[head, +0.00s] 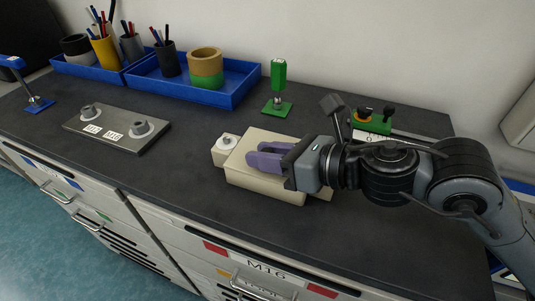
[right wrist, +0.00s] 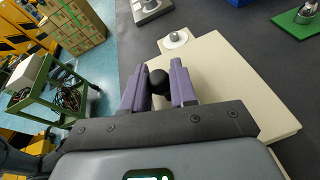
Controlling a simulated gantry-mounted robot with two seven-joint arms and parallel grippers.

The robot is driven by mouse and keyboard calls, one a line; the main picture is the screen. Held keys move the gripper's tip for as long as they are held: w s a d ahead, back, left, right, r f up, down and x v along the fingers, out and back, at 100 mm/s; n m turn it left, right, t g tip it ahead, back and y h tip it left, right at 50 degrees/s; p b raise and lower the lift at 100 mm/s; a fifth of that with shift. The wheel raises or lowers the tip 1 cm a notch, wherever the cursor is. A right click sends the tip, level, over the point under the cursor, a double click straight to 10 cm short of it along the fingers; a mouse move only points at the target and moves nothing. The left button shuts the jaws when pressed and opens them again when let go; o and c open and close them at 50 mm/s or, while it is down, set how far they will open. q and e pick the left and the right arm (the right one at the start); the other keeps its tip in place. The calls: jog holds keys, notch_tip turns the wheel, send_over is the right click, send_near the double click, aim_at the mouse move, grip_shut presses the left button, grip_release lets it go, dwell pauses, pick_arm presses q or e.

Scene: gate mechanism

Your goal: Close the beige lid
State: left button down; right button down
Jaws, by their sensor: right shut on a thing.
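The beige lid (head: 284,136) is part of a block-like beige mechanism on the dark worktop. It also shows as a broad flat beige surface in the right wrist view (right wrist: 235,75). A black round knob (right wrist: 158,80) sits between the purple fingers of my right gripper (right wrist: 157,75). My right gripper is shut on this knob, above the beige surface; in the head view (head: 257,154) it hides the knob and part of the lid. I cannot tell how far the lid is open. My left gripper is not in view.
A small beige tab with a white round fitting (head: 228,142) adjoins the mechanism's left end. A green-handled stand (head: 278,88) is behind it, a grey plate (head: 115,130) to the left. Blue trays (head: 235,97) line the back. Bare worktop lies between plate and mechanism.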

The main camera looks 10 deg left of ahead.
jog(key=c, duration=0.9)
grip_release()
jog(key=shift+c, duration=0.2)
jog(key=shift+s+d+r, duration=0.2)
jog(key=shift+d, duration=0.3)
jog(key=p+v, duration=0.1)
jog(key=v, duration=0.8)
jog(key=shift+s+d+p, duration=0.2)
jog(key=shift+d+p, duration=0.05)
jog(key=shift+p, duration=0.05)
